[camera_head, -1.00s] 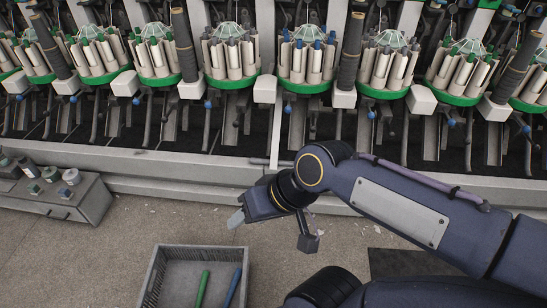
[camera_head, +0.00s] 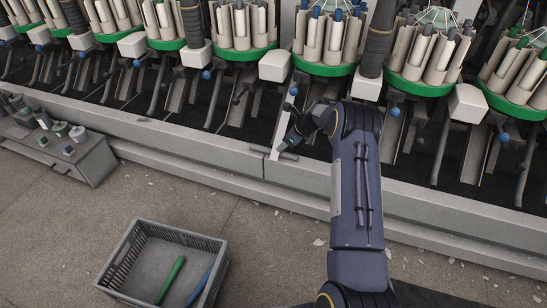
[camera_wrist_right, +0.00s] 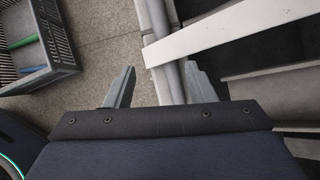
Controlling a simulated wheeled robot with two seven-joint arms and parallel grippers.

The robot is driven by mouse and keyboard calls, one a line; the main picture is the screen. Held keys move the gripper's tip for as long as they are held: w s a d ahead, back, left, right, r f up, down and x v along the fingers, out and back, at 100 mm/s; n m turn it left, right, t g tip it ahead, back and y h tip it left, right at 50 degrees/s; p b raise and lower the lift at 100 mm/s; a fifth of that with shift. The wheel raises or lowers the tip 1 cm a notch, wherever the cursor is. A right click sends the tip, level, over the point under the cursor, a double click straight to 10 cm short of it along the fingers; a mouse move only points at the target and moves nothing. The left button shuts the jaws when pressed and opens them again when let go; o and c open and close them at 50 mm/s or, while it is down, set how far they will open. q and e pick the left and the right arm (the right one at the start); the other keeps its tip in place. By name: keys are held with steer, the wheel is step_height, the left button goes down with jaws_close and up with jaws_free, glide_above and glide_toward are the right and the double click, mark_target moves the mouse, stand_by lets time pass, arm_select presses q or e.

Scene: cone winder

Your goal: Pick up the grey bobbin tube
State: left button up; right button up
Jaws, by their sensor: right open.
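A thin dark-grey tube (camera_head: 288,155), which looks like the grey bobbin tube, lies on the pale ledge at the foot of the machine, beside an upright white strip. My right gripper (camera_head: 285,132) is just above it in the head view, partly hidden by its own wrist. In the right wrist view the right gripper (camera_wrist_right: 160,70) has its fingers apart, with nothing held. A grey rounded length (camera_wrist_right: 156,20) runs between and beyond the fingers; I cannot tell surely whether it is the tube or the ledge edge. My left gripper is not in view.
A grey crate (camera_head: 125,252) with a green tube (camera_head: 170,280) and a blue tube (camera_head: 198,288) stands on the floor. A grey box (camera_head: 75,160) with small spools is at left. The white strip (camera_wrist_right: 235,30) crosses close by the right finger. Machine heads line the back.

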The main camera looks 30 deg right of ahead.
mark_target(274, 151)
steer(key=b+x, duration=0.1)
steer(key=x, duration=0.1)
steer(key=b+x, duration=0.1)
steer(key=x, duration=0.2)
steer(key=b+x, duration=0.1)
steer(key=x, duration=0.2)
steer(key=shift+w+d+f+b, duration=0.1)
steer(key=shift+w+d+b, duration=0.1)
steer(key=shift+d+b, duration=0.15)
steer(key=shift+w+a+f, duration=0.1)
steer(key=shift+w+f, duration=0.1)
steer(key=shift+w, duration=0.05)
jaws_close()
